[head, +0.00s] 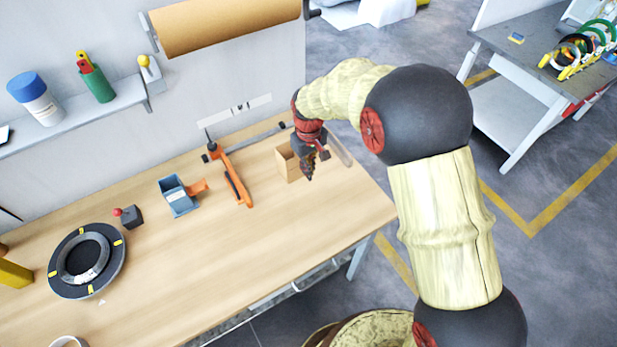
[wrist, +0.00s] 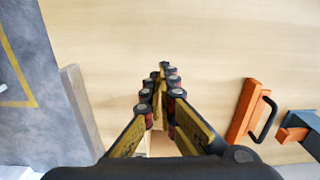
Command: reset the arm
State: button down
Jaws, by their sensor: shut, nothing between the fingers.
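My gripper (head: 309,176) is at the far right part of the workbench in the head view, above the wooden top and pointing down. In the wrist view my gripper (wrist: 162,72) shows its two fingers closed together at the tips, with nothing between them. A small light wooden box (head: 286,162) stands on the bench just behind and beside my gripper, partly hidden by it. My arm reaches in from the right side of the head view and bends over the bench's right end.
On the workbench (head: 270,235) are an orange tool (head: 236,182), a blue-grey device (head: 180,195), a small box with a red knob (head: 130,216) and a black disc with a grey coil (head: 58,267). A brown paper roll (head: 225,25) hangs behind. The bench's front middle is clear.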

jog(key=shift+r, duration=0.95)
jog(key=s+d+r+m+t+b, duration=0.1)
jog(key=s+d+r+m+t, duration=0.1)
jog(key=s+d+r, duration=0.8)
jog(key=s+d+r+m+t+b, duration=0.2)
jog(key=s+d+r+m, duration=0.3)
jog(key=s+d+r, duration=0.6)
jog(key=s+t, duration=0.1)
jog(key=s, duration=0.5)
jog(key=shift+s+d+t+b, duration=0.2)
jog(key=shift+d+t+b, duration=0.1)
jog(key=shift+d, duration=0.1)
